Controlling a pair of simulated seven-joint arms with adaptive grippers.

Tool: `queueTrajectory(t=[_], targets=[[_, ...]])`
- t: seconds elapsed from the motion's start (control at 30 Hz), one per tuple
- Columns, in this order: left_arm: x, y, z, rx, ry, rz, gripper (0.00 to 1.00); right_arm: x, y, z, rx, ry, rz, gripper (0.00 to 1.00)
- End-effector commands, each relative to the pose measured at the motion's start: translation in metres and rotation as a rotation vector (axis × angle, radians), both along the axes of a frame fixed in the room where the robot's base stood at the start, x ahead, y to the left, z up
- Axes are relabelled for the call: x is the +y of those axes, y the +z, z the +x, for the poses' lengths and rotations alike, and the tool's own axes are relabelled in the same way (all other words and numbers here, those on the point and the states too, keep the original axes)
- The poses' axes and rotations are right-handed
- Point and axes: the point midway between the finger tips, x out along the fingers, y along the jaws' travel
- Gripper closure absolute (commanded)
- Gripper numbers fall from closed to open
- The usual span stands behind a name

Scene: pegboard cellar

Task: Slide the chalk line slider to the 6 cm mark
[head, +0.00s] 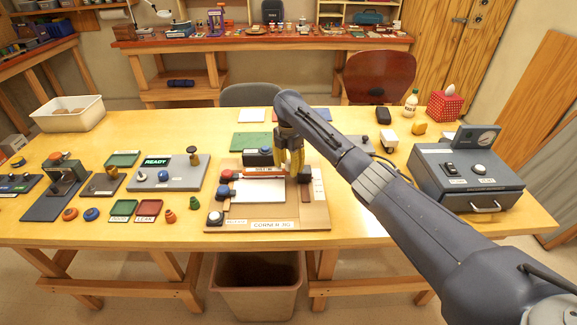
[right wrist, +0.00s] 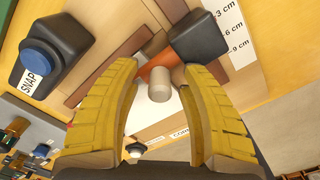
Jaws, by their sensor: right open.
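The wooden corner jig (head: 300,222) stands on the table below my right gripper (head: 290,170). In the right wrist view, the gripper (right wrist: 160,68) is open, its yellow fingers either side of a pale round knob (right wrist: 159,85). The knob sits by an orange bar (right wrist: 158,72), with a visible gap to each finger. A dark block (right wrist: 198,38) lies at the bar's end beside a white scale (right wrist: 232,35) marked 3, 6 and 9 cm. I cannot tell the slider's exact reading. The orange bar also shows in the head view (head: 262,174). My left gripper is out of view.
A blue button labelled SNAP (right wrist: 42,55) stands close by the fingers. A grey control box (head: 465,180) stands at the right, a grey panel marked READY (head: 180,178) at the left. A green pad (head: 250,141) lies behind the jig.

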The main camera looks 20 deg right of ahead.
Motion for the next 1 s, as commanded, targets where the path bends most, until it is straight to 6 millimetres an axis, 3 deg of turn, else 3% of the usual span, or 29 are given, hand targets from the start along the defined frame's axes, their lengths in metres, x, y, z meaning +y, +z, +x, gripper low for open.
queueTrajectory(t=[0.17, 0.57, 1.0], targets=[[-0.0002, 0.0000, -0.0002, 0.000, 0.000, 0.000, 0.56, 0.0000, 0.0001, 0.0000, 0.000, 0.000, 0.000, 0.54], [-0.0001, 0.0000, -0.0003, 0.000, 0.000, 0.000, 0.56, -0.0002, 0.0004, 0.0001, 0.000, 0.000, 0.000, 1.00], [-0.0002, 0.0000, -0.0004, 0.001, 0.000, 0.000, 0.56, 0.0011, 0.0006, 0.0001, -0.001, 0.001, 0.001, 1.00]])
